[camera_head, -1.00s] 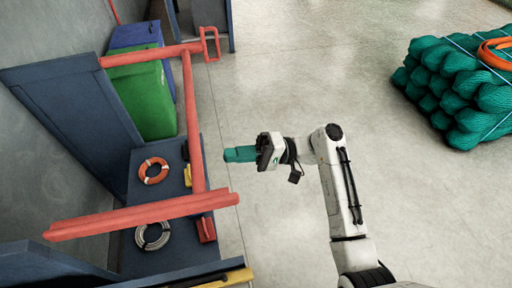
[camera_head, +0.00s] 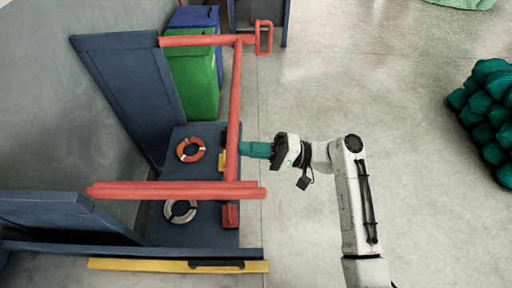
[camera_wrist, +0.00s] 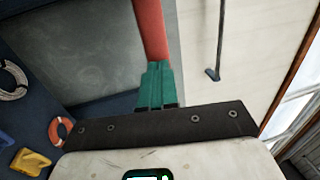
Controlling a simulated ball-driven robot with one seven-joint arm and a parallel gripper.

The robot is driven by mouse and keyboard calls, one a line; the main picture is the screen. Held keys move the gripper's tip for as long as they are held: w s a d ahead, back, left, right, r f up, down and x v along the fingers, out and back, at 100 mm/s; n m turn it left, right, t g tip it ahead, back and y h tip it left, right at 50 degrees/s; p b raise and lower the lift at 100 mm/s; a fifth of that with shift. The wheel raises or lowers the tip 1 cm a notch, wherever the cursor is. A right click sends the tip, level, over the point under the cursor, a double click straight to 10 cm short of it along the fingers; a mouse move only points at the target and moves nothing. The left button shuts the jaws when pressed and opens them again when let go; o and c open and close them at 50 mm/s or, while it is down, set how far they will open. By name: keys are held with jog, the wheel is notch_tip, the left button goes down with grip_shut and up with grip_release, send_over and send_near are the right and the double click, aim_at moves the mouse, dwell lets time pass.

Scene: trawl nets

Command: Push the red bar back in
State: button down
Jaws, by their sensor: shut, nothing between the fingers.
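Red bars form a frame in front of a blue shelf. A long red bar (camera_head: 235,100) joins an upper red bar (camera_head: 195,41), which ends in a red loop (camera_head: 264,37), and a lower red bar (camera_head: 175,190). My gripper (camera_head: 242,149), with teal fingers, is shut and empty, right of the long bar. Its tips are at or very close to that bar; I cannot tell whether they touch. In the wrist view, the red bar (camera_wrist: 150,28) runs up from just beyond the closed teal fingertips (camera_wrist: 158,66).
The blue shelf (camera_head: 195,230) holds an orange ring (camera_head: 190,150) and a grey coil (camera_head: 180,211). A green bin (camera_head: 192,85) stands behind. A yellow bar (camera_head: 178,265) lies in front. Teal net bundles (camera_head: 487,118) lie far right. The floor between is clear.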

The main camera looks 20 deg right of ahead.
jog(key=f+b+x, duration=0.2)
jog(key=b+x, duration=0.1)
jog(key=x, duration=0.8)
jog(key=f+b+x, duration=0.2)
jog(key=b+x, duration=0.2)
jog(key=x, duration=0.7)
jog(key=a+f+b+x, duration=0.1)
jog(key=b+x, duration=0.3)
jog(key=x, duration=0.6)
jog(key=shift+w+a+f, duration=0.3)
jog(key=shift+a+f, duration=0.1)
jog(key=shift+a, duration=0.05)
jog(key=shift+a+r, duration=0.1)
jog(key=shift+r, duration=0.05)
